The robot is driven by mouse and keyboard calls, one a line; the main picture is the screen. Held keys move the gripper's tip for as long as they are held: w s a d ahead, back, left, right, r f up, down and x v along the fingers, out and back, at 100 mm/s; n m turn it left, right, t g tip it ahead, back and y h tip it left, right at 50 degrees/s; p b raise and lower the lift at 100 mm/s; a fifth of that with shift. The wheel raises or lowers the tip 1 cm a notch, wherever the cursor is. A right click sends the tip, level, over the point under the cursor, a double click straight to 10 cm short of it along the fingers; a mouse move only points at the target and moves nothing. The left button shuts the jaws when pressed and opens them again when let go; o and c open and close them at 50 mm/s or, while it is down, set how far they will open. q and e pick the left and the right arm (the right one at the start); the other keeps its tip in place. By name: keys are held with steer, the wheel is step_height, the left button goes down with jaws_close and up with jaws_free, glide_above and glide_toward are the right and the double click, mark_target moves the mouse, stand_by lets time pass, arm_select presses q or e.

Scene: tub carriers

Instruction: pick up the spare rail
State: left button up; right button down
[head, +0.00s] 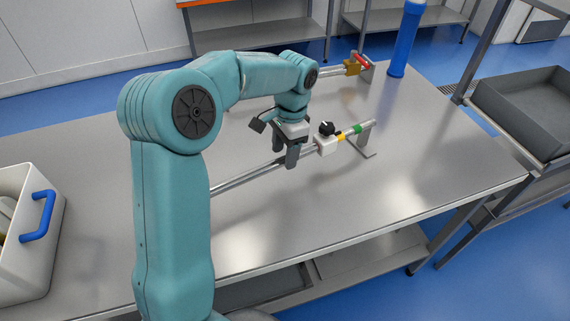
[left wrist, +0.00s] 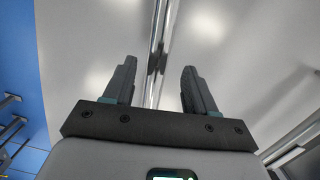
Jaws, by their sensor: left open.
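A thin metal rail (head: 245,178) lies across the table, its right end raised on a grey stand (head: 367,138). It carries a white block (head: 326,146) with a black knob, and yellow and green bands. A second rail (head: 328,73) is farther back, with a brass block (head: 352,68) and a red part near its right end. No label tells which is the spare. My left gripper (head: 291,160) is open at the front rail, left of the white block. In the left wrist view a shiny rail (left wrist: 158,45) runs between the open fingers. My right gripper is not seen.
A white tub with a blue handle (head: 38,216) stands at the table's left. A blue cylinder (head: 405,40) stands at the back right corner. A grey tray (head: 530,100) is on a rack beyond the right edge. The metal tabletop (head: 420,170) is bare at front right.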

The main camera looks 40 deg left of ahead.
arm_select(q)
steer(key=f, duration=0.3)
steer(key=shift+s+d+f+p, duration=0.2)
steer(key=shift+s+f+p, duration=0.1)
steer(key=shift+s+f, duration=0.1)
steer(key=shift+w+a+f, duration=0.1)
steer(key=shift+w+f, duration=0.05)
steer(key=shift+f, duration=0.3)
steer(key=shift+c, duration=0.6)
steer(key=shift+r, duration=0.1)
jaws_close()
steer(key=shift+r, duration=0.1)
